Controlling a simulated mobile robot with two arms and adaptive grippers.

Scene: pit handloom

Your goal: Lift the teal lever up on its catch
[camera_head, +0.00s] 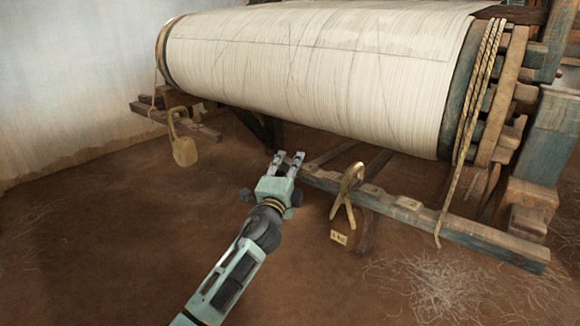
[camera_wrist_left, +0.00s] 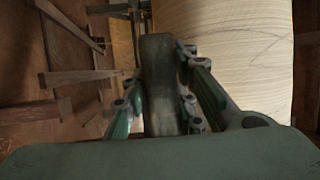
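The lever (camera_head: 406,208) is a long weathered wooden bar with worn teal paint toward its right end. It runs low under the warp roll from the right post to my left gripper. My left gripper (camera_head: 289,158) is at the bar's left end, its two fingers a bar's width apart. In the left wrist view a dark, worn bar (camera_wrist_left: 161,85) stands between the fingers, which lie close against both its sides. The far contact is partly hidden by the fingers. The catch cannot be made out. My right gripper is not in view.
A large roll of pale warp (camera_head: 320,65) hangs above the bar. A brass hook (camera_head: 347,190) and a marked weight (camera_head: 352,232) hang at the bar's middle. A rope (camera_head: 463,150) falls at right.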

